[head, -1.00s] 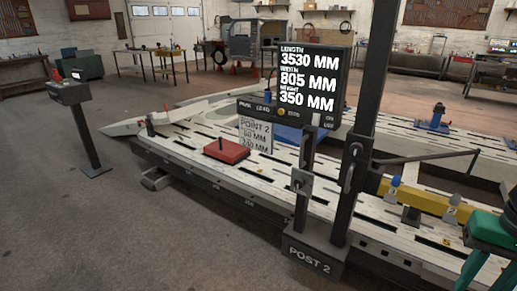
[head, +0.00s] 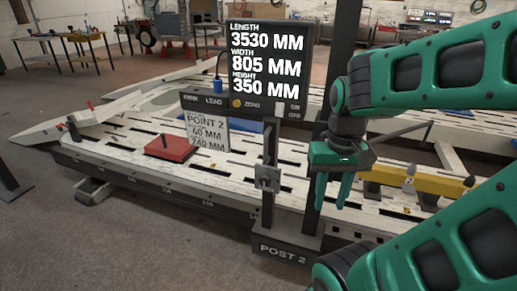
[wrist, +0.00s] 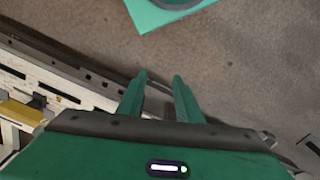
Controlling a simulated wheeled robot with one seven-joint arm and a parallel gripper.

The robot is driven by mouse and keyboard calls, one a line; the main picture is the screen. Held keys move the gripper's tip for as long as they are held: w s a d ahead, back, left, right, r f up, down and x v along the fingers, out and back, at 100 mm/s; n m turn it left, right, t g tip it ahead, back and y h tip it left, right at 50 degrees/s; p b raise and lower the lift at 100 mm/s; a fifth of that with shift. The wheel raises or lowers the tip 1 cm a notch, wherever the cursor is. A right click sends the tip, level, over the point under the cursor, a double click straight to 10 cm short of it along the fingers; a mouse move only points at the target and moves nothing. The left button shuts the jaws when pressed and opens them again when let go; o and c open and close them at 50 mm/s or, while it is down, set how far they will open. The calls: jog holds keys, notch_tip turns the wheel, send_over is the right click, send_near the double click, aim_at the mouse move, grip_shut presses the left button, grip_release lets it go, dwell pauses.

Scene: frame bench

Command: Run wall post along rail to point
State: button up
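The wall post (head: 268,210) is a dark upright on a base labelled POST 2 (head: 285,250), at the bench's near edge. A grey clamp-like fitting (head: 267,178) sits partway up it. The rail (head: 180,193) is the dark marked side strip along that edge. A card reading POINT 2, 60 MM, 240 MM (head: 207,131) stands left of the post. My gripper (head: 328,203) is open, pointing down, and overlaps the right-hand dark upright in the head view; I cannot tell the depth gap. In the wrist view my gripper (wrist: 161,78) has nothing between its fingers.
A display (head: 270,62) reads length 3530, width 805, height 350 MM. A red block (head: 171,147) lies on the slotted bench (head: 110,151). A yellow beam (head: 420,180) lies to the right. Open floor (head: 90,245) is at front left.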

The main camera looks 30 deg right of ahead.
jog(key=m+t+h, duration=0.2)
jog(key=t+h, duration=0.1)
jog(key=t, duration=0.1)
send_near(265, 148)
jog(key=w, duration=0.1)
jog(key=x, duration=1.1)
jog(key=shift+s+d+f, duration=0.1)
jog(key=shift+s+d, duration=0.1)
grip_shut()
